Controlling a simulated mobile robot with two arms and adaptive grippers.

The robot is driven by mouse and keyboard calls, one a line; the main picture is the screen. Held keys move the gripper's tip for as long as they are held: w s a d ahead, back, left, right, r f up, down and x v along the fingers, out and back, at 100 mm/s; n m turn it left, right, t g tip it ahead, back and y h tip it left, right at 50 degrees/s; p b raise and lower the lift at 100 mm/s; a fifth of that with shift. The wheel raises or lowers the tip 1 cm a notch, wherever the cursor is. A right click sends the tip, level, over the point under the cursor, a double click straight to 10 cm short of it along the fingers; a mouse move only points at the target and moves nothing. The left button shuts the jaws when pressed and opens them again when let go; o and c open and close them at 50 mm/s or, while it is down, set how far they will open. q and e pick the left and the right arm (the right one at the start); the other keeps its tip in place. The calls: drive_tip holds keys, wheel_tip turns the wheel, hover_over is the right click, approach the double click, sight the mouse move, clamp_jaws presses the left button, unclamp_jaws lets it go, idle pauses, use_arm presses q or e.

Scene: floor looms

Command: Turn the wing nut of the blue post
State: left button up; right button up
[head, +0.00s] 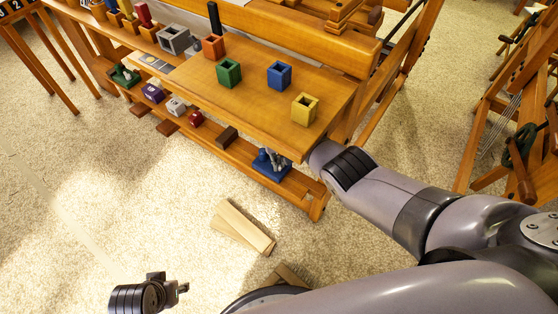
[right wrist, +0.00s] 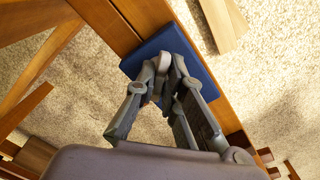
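The blue post's blue base (head: 269,168) stands at the right end of the loom's low beam, below the table edge. In the right wrist view the base (right wrist: 190,45) lies behind my right fingers. My right gripper (head: 275,157) reaches in low under the table's corner. Its fingertips (right wrist: 164,68) are drawn close together around a small grey rounded piece, which looks like the wing nut (right wrist: 163,61). The fingers hide most of the post and nut. My left gripper (head: 178,288) is low over the carpet at the bottom left, away from the loom; its finger gap is unclear.
Green (head: 229,73), blue (head: 279,75), yellow (head: 304,108) and red (head: 213,46) square holders stand on the loom's wooden top (head: 255,111). Small coloured pieces line the low beam. Wooden boards (head: 243,227) lie on the carpet. Another loom (head: 510,110) stands at right.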

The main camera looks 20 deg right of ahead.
sight(279, 162)
drive_tip(key=o, duration=0.4)
drive_tip(key=shift+c, duration=0.2)
drive_tip(key=shift+r, duration=0.1)
drive_tip(key=shift+r, duration=3.65)
